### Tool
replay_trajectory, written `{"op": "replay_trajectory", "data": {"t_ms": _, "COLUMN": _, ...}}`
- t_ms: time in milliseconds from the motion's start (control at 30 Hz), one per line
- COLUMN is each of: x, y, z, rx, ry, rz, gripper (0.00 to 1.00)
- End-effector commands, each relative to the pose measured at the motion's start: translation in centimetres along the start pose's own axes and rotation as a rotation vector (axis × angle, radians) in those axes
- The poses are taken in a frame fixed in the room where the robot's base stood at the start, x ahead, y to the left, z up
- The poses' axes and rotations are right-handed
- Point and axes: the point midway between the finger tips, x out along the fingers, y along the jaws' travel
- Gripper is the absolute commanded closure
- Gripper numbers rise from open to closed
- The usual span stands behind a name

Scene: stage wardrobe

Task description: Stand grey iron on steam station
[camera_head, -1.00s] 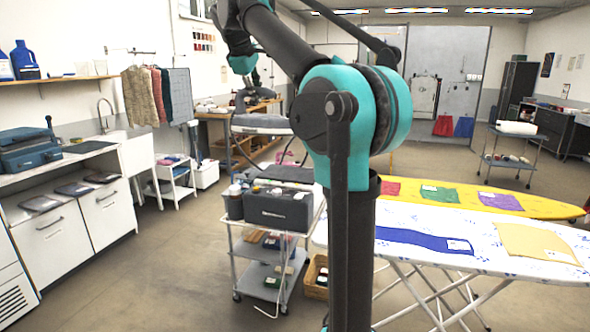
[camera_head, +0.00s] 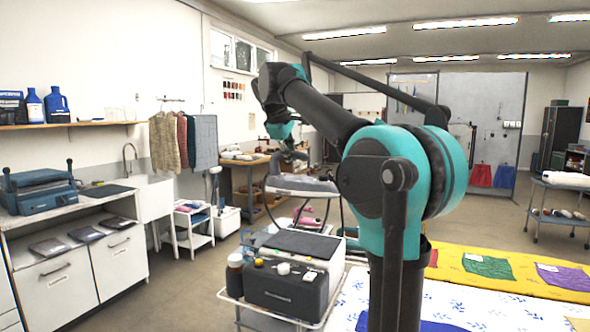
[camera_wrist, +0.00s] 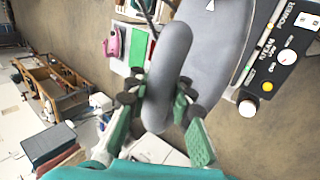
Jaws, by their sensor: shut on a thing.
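The grey iron (camera_head: 302,186) hangs in the air in my gripper (camera_head: 290,150), above and beyond the steam station (camera_head: 288,278) in the head view. In the wrist view my gripper (camera_wrist: 158,104) is shut on the iron's long rounded grey handle (camera_wrist: 172,68), and the flat grey body (camera_wrist: 212,48) shows behind it.
A white side cart (camera_head: 190,228) stands left. Floor is open between.

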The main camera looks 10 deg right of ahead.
Motion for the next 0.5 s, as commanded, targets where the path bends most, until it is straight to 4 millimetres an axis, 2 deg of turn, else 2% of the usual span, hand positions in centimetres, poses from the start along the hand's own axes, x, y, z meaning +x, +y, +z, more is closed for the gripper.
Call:
{"op": "replay_trajectory", "data": {"t_ms": 300, "x": 5.5, "y": -3.7, "z": 0.0, "rx": 0.0, "ry": 0.0, "rz": 0.001, "gripper": 1.0}}
{"op": "replay_trajectory", "data": {"t_ms": 500, "x": 8.5, "y": -5.7, "z": 0.0, "rx": 0.0, "ry": 0.0, "rz": 0.001, "gripper": 1.0}}
